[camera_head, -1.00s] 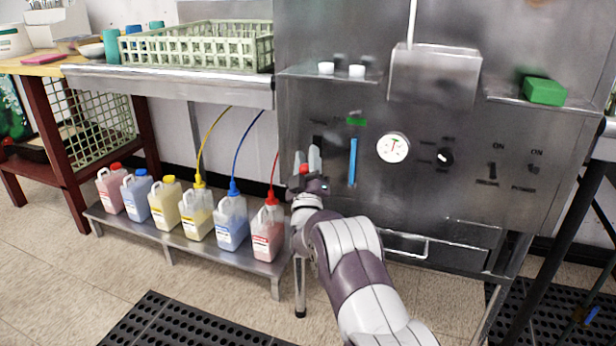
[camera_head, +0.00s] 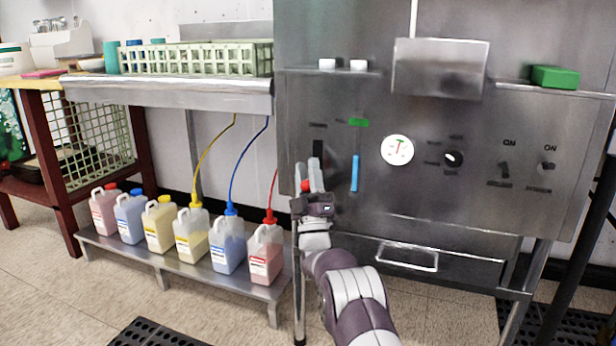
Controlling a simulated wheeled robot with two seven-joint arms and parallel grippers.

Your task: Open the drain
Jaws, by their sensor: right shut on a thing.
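A steel dish machine (camera_head: 450,200) fills the right half of the head view. A black slot (camera_head: 318,152) with a small dark label above it is at the left of its front panel. A red knob (camera_head: 307,187) shows just below the slot, between the fingers of my right gripper (camera_head: 308,178). The gripper is shut on this knob, its fingers pointing up. The wrist covers what lies beneath, so I cannot see how the knob joins the panel. My left gripper is not in view.
A blue strip (camera_head: 355,173), a round gauge (camera_head: 398,150) and switches (camera_head: 504,168) are to the right on the panel. A drawer handle (camera_head: 407,257) is lower down. Several bottles (camera_head: 228,245) stand on a low steel shelf (camera_head: 160,258) to the left.

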